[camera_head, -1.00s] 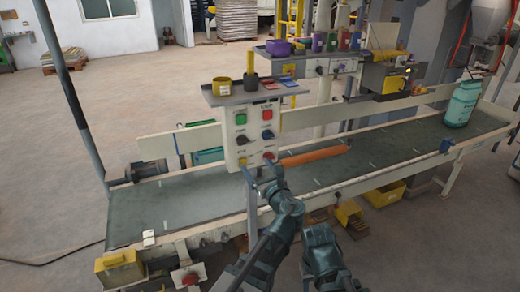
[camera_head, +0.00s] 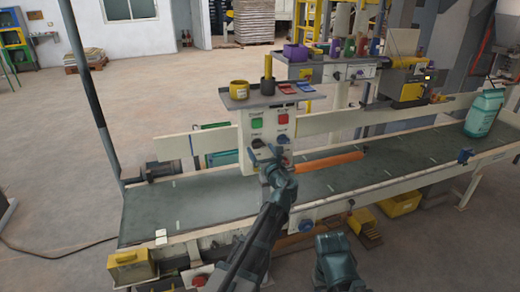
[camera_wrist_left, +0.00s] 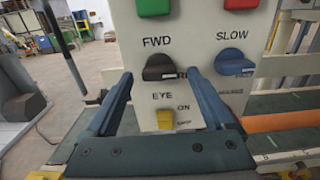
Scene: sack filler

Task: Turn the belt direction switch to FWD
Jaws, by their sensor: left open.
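The belt direction switch (camera_wrist_left: 165,67) is a dark knob under the FWD label on the pale control panel (camera_head: 247,134). The lower right label beside it is partly hidden. I cannot tell which way the knob points. My left gripper (camera_wrist_left: 160,82) is open, with its blue-grey fingers on either side of the knob in the left wrist view. I cannot tell whether they touch it. In the head view my left gripper (camera_head: 270,158) is at the panel's lower half and covers part of it. My right gripper's fingers do not show.
A blue knob (camera_wrist_left: 233,63) under SLOW is close to the right finger. A yellow EYE switch (camera_wrist_left: 165,119) sits below. Green (camera_head: 257,123) and red (camera_head: 281,120) buttons are above. The conveyor belt (camera_head: 205,197) runs below, with an orange roller (camera_head: 330,162) to the right.

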